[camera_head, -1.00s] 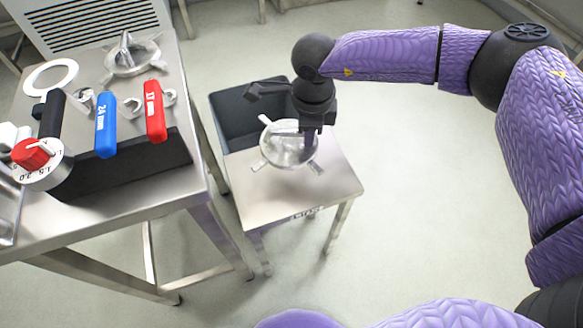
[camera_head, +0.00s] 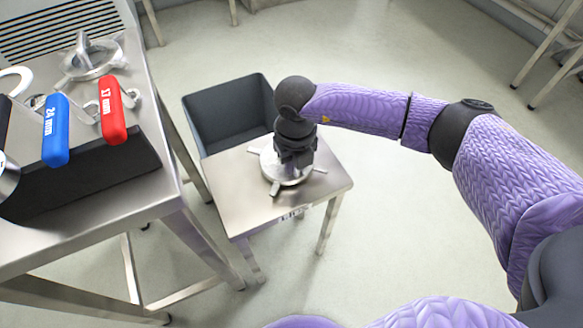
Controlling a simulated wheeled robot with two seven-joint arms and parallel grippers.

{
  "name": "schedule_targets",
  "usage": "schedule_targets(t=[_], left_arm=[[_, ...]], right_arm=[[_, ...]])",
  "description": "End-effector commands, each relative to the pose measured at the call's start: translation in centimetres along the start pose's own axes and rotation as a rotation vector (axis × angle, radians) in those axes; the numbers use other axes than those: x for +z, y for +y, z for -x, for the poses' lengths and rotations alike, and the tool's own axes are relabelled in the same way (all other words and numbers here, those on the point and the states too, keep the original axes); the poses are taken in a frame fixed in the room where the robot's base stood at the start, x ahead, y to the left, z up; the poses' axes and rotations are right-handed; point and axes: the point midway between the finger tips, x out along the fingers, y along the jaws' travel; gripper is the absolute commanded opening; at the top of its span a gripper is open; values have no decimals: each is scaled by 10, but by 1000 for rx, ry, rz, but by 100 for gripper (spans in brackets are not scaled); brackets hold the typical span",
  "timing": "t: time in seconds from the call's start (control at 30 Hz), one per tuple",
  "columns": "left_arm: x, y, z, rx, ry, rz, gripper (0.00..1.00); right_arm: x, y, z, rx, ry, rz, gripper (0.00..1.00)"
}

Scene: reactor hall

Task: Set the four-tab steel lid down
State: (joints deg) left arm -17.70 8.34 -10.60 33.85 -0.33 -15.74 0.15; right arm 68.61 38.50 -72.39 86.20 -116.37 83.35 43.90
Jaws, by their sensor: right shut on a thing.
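The four-tab steel lid (camera_head: 270,168) is at the small steel table (camera_head: 235,200), over the right part of its top. My right gripper (camera_head: 291,166) points down onto the lid's middle and is shut on it, hiding the handle and much of the disc. Tabs show at the lid's left, front and right. The lid looks level and very close to the tabletop; I cannot tell whether it touches. My left gripper is out of view.
A dark grey open bin (camera_head: 225,105) stands behind the small table. A steel bench (camera_head: 100,215) at left holds a blue-handled tool (camera_head: 56,130), a red-handled tool (camera_head: 112,110) and a similar tabbed steel part (camera_head: 92,62).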

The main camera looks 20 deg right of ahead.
Motion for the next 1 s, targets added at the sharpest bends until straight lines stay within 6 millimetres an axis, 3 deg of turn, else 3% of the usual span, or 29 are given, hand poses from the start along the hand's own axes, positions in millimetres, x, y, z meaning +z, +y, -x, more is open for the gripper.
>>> schedule_targets(t=[0.03, 0.37, 0.4, 0.57, 0.87, 1.0], left_arm=[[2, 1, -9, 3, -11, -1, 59], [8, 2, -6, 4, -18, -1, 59], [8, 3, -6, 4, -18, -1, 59], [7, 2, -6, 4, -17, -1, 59], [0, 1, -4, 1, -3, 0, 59], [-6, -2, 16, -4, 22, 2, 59]], right_arm=[[0, 0, -14, 0, 4, 0, 0], [0, 0, -13, 1, -1, 1, 0], [0, 0, -13, 0, -1, 1, 26], [0, 0, -12, 0, -1, 2, 57], [0, 0, -8, 0, -2, 2, 57], [1, 0, 30, 0, -9, 1, 57]])
